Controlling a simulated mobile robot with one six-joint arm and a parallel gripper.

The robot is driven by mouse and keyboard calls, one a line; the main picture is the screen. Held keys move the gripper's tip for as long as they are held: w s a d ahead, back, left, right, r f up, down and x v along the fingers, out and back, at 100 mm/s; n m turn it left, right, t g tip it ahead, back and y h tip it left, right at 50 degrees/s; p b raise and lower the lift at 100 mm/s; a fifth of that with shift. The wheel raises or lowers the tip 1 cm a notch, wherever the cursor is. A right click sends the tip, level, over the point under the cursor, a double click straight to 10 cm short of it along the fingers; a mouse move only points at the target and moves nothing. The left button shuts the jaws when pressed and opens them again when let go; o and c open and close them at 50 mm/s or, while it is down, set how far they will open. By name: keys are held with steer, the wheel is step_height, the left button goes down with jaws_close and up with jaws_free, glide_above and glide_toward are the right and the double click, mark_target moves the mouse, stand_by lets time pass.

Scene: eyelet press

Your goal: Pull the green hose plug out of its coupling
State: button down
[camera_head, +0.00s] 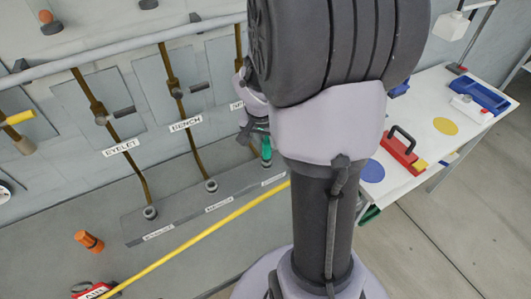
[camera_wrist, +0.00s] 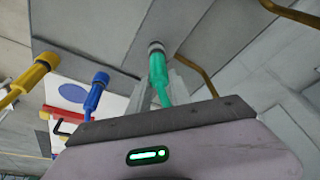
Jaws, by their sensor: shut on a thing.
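The green hose plug (camera_head: 266,148) stands upright at the right end of the grey coupling rail. It also shows in the wrist view (camera_wrist: 158,77), where its far end meets a dark ring-shaped coupling (camera_wrist: 155,47). I see no clear gap between plug and coupling. My gripper (camera_wrist: 163,90) is shut on the green plug, with one pale finger on each side of it. In the head view my gripper (camera_head: 262,128) is partly hidden behind my arm, just above the plug.
The grey rail (camera_head: 180,207) carries other couplings with brown pipes. Blue (camera_wrist: 97,88) and yellow (camera_wrist: 35,75) plugs show in the wrist view. A yellow bar (camera_head: 200,237) crosses in front of the rail.

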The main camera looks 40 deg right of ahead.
steer(key=shift+r, duration=0.35)
steer(key=shift+r+p, duration=2.25)
steer(key=shift+r, duration=0.65)
steer(key=shift+f, duration=0.1)
